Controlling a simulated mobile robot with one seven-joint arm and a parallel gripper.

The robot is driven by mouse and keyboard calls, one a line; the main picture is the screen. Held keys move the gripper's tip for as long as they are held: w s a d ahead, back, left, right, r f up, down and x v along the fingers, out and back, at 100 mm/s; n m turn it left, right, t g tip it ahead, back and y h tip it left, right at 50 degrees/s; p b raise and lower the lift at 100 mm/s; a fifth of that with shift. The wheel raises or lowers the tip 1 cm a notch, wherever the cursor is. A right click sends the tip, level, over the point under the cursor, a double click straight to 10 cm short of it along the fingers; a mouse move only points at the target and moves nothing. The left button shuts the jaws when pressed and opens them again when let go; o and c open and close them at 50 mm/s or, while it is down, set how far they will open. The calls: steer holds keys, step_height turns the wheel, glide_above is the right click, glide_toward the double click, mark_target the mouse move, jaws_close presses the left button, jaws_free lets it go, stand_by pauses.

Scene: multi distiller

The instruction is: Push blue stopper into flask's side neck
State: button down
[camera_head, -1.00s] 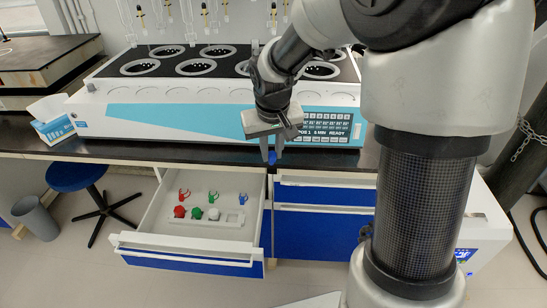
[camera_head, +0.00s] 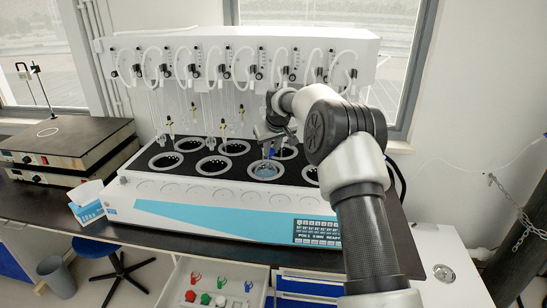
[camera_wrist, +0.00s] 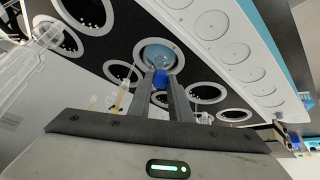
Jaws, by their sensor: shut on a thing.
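My gripper (camera_wrist: 163,84) is shut on the blue stopper (camera_wrist: 160,79), which shows between the two fingertips in the wrist view. In the head view my gripper (camera_head: 268,152) is over the distiller's front row of wells, just above the flask (camera_head: 265,171). The flask is clear with a bluish tint and sits in a ringed well; it also shows just beyond the stopper in the wrist view (camera_wrist: 158,53). The flask's side neck is not clear in either view, and I cannot tell whether the stopper touches it.
The white distiller (camera_head: 190,212) has several other ringed wells around the flask. Glass tubes and yellow-tipped parts (camera_head: 223,127) hang behind. The open drawer (camera_head: 178,280) below holds red, green and white stoppers and coloured clips. A tissue box (camera_head: 87,209) stands at the left.

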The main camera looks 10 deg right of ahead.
steer(key=shift+p+x, duration=0.3)
steer(key=shift+x, duration=2.4)
steer(key=shift+p+x, duration=0.45)
steer(key=shift+x, duration=0.95)
steer(key=shift+w, duration=0.15)
steer(key=c, duration=1.5)
jaws_free()
steer(key=shift+c, duration=0.2)
steer(key=shift+r, duration=0.1)
steer(key=b+v, duration=0.3)
steer(key=v, duration=1.4)
steer(key=shift+r, duration=0.15)
steer(key=shift+s+r, duration=0.1)
steer(key=shift+s, duration=0.1)
